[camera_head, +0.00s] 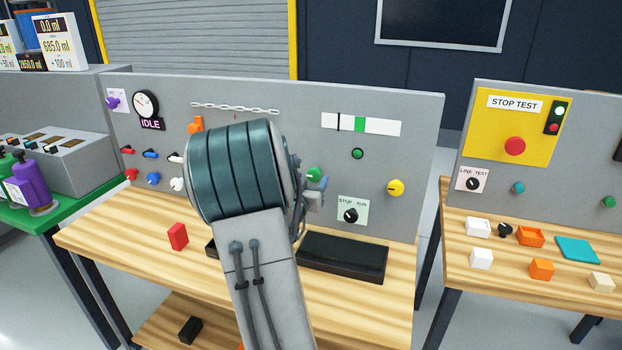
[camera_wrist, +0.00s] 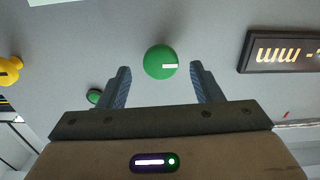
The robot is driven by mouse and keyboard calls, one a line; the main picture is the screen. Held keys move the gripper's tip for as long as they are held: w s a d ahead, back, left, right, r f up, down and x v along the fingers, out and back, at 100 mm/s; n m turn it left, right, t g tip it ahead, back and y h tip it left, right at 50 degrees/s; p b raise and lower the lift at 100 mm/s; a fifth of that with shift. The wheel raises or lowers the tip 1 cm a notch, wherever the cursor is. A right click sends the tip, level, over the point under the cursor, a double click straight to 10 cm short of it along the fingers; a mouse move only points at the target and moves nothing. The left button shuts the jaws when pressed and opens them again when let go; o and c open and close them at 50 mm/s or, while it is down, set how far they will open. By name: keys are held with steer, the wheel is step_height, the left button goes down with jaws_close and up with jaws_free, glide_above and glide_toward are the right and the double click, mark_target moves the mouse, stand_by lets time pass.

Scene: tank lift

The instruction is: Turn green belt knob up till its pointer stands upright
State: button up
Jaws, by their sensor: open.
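The green belt knob (camera_wrist: 155,56) is a round green disc on the grey panel, upper middle in the wrist view. Its white pointer mark (camera_wrist: 170,66) lies nearly level there, running from the middle to the right edge. My gripper (camera_wrist: 160,72) is open, with one finger on each side of the knob and gaps between them and it. In the head view the knob (camera_head: 314,174) shows just right of my arm. My gripper (camera_head: 318,188) is close to it, and its fingers are partly hidden by my wrist.
A yellow knob (camera_head: 395,188) and a STOP/RUN switch (camera_head: 351,215) sit to the right on the same panel. A green button (camera_head: 358,153) is above right. A dark framed sign (camera_wrist: 285,52) is beside the knob in the wrist view. A black belt (camera_head: 343,256) lies below.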

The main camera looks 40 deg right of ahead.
steer(key=shift+x, duration=0.8)
steer(key=c, duration=1)
steer(key=shift+a, duration=0.1)
steer(key=shift+f+b, duration=0.15)
steer(key=shift+b, duration=0.3)
